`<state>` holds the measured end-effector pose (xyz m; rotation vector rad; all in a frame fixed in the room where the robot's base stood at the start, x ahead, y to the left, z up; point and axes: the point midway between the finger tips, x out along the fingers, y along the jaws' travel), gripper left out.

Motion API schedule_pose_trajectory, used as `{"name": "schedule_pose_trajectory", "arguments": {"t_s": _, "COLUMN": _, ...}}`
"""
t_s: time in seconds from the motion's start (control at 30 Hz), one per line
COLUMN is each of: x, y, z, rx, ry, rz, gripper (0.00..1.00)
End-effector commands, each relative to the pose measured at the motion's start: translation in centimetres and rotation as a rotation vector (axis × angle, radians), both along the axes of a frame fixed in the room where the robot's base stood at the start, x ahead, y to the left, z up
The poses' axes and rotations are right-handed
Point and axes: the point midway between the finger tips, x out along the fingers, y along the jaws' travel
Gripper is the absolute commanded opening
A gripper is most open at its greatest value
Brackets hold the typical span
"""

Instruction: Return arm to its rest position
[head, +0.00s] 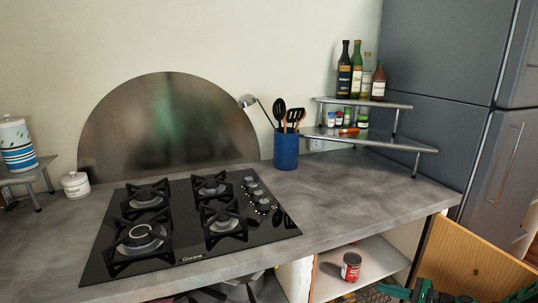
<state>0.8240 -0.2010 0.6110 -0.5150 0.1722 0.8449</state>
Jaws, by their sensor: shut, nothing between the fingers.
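I cannot make out my gripper in the head view. Green and dark parts (424,291) show at the bottom right edge, cut off by the frame. I cannot tell what they are. No part of an arm shows over the counter or the hob.
A black gas hob (190,258) is set in the grey counter (340,205). A blue utensil holder (286,150) and a corner shelf (385,141) with bottles stand behind. A red can (350,266) is on the shelf below. A wooden door (475,268) stands open right. A fridge (440,130) is beyond.

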Motion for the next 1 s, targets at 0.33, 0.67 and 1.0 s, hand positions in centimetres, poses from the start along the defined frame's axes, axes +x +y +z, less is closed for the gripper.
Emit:
{"name": "schedule_pose_trajectory", "arguments": {"t_s": 0.33, "x": -4.4, "y": 1.2, "z": 4.8, "rx": -0.381, "ry": 0.041, "rz": 0.352, "gripper": 0.0}}
{"name": "schedule_pose_trajectory", "arguments": {"t_s": 0.67, "x": -9.6, "y": 0.5, "z": 11.1, "rx": -0.691, "ry": 0.083, "rz": 0.632, "gripper": 0.0}}
{"name": "schedule_pose_trajectory", "arguments": {"t_s": 1.0, "x": -15.6, "y": -0.3, "z": 19.2, "rx": -0.951, "ry": 0.127, "rz": 0.859, "gripper": 0.0}}
